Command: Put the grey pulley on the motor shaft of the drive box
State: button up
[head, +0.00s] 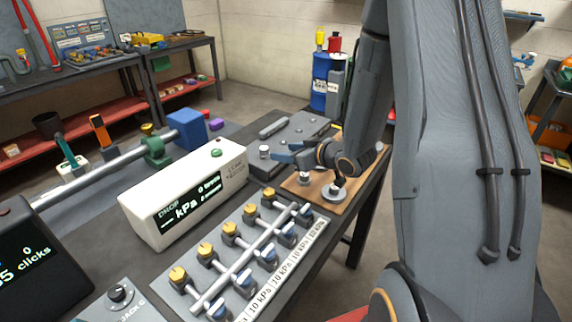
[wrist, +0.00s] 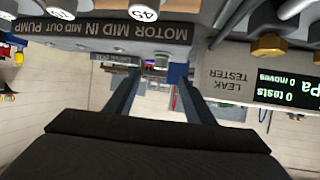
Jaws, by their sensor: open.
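The drive box (head: 290,138) is a low grey box at the back of the bench. Its edge label reads MOTOR, MID IN, MID OUT, PUMP upside down in the wrist view (wrist: 110,28). A pale round part (head: 264,151) stands at its near left end; I cannot tell whether it is the motor shaft. A grey disc (head: 334,194), likely the grey pulley, lies on the brown board in front of the box.
The brown board (head: 350,177) sits at the bench's right edge. My arm covers part of it. A white leak tester (head: 180,200) stands left of it, and a manifold with brass caps (head: 240,255) lies in front. A blue block (head: 187,128) is further left.

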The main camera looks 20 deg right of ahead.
jog(key=s+a+r+m+g+h, duration=0.1)
jog(key=s+g, duration=0.4)
jog(key=s, duration=0.8)
jog(key=s+a+r+m+g+h, duration=0.1)
jog(key=s+a+m+g+h, duration=0.2)
jog(key=s, duration=0.9)
jog(key=a+g+h, duration=0.1)
jog(key=g, duration=0.2)
jog(key=shift+s+r+m, duration=0.4)
